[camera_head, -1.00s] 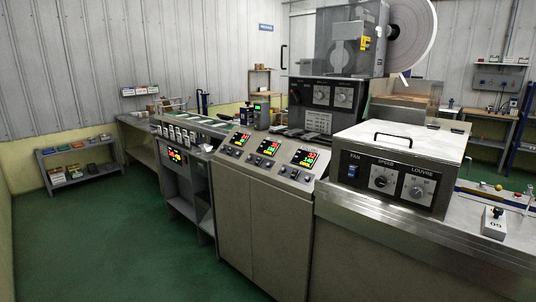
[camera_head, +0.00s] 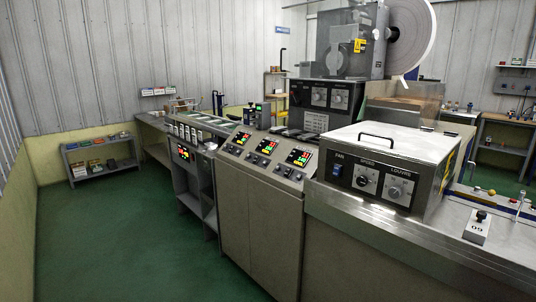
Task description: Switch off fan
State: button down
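The fan control box (camera_head: 395,152) is a steel box with a top handle, standing on the steel counter at the right. Its dark front panel carries a blue rocker switch (camera_head: 337,169) under the label FAN. A speed knob (camera_head: 366,181) and a louvre knob (camera_head: 396,188) sit to the right of the switch. I cannot tell from this view which way the switch is set. My gripper is not in view.
A sloped console (camera_head: 268,153) with several lit displays stands left of the box. A second dark control panel (camera_head: 325,95) sits behind. A small shelf (camera_head: 101,160) stands at the left wall. The green floor (camera_head: 130,240) at the front left is clear.

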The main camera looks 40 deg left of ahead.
aim_at(336, 172)
jog(key=j+u, duration=0.15)
jog(key=u, duration=1.2)
jog(key=j+u, duration=0.1)
jog(key=j, duration=0.15)
jog(key=i+j+u, duration=0.1)
jog(key=i+j, duration=0.05)
jog(key=j, duration=0.1)
